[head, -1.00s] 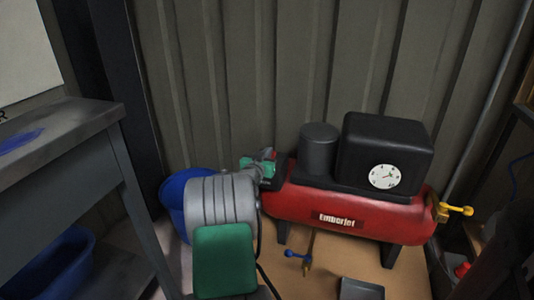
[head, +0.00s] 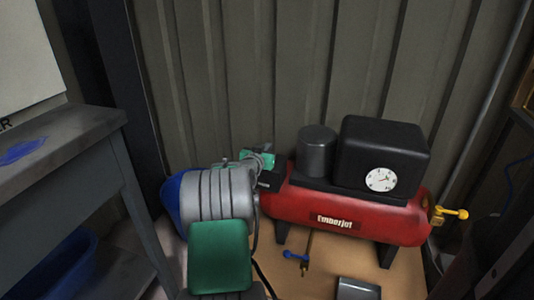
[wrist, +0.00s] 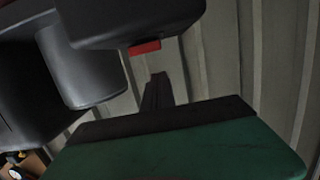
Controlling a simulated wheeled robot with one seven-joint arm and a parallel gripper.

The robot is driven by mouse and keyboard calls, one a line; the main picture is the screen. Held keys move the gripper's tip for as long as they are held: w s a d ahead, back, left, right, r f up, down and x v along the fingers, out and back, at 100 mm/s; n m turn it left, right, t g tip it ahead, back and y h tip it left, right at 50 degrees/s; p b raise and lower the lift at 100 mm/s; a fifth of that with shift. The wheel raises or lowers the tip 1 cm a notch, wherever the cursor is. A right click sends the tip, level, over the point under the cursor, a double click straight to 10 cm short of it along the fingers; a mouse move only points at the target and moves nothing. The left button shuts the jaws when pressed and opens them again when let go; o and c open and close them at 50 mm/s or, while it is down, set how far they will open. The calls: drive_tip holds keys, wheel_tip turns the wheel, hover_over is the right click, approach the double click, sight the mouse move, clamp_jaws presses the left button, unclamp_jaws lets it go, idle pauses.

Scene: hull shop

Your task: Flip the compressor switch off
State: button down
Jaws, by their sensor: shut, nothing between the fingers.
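The red compressor (head: 385,222) stands at the right in the head view, with a dark switch box (head: 271,181) at its left end. In the wrist view the dark box (wrist: 130,18) hangs at the top, with a red switch (wrist: 145,47) showing at its lower edge. I cannot tell its on or off position. My gripper (wrist: 156,80) is shut and empty, its dark fingers pointing at the red switch with a small gap in the picture. In the head view my green gripper body (head: 260,158) is behind and above the box; its fingertips are hidden.
A black motor housing with a white gauge (head: 381,179) and a dark cylinder (head: 317,152) sit on the tank. A yellow valve (head: 452,214) sticks out right. A workbench (head: 70,140) stands left, a corrugated wall (head: 290,70) behind. A blue-handled valve (head: 295,256) is low in front.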

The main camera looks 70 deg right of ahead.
drive_tip(key=a+r+p, duration=0.2)
drive_tip(key=a+r, duration=0.2)
drive_tip(key=a, duration=0.5)
drive_tip(key=shift+s+r, duration=0.15)
drive_tip(key=shift+s, duration=0.3)
drive_tip(key=shift+a, duration=0.1)
